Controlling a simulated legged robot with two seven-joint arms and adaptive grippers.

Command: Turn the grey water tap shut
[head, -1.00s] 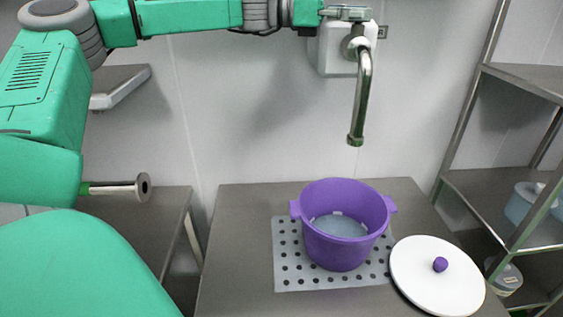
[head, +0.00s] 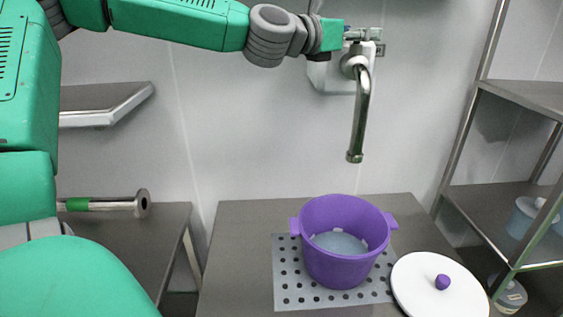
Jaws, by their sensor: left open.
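The grey metal water tap (head: 361,105) is fixed to a white plate on the back wall. Its curved spout hangs down over the purple pot, and no stream shows below the spout. The tap's handle (head: 366,34) is at the top. My left gripper (head: 346,33) reaches in from the left and is open, with its fingertips at the left end of the handle. The fingers are small here, and I cannot tell whether they touch it. My right gripper is not in view.
The purple pot (head: 340,270) stands open on a perforated grey mat (head: 290,293), with pale liquid inside. A white lid (head: 415,275) with a purple knob lies right of it on the table (head: 240,235). A metal shelf rack (head: 485,205) stands at the right.

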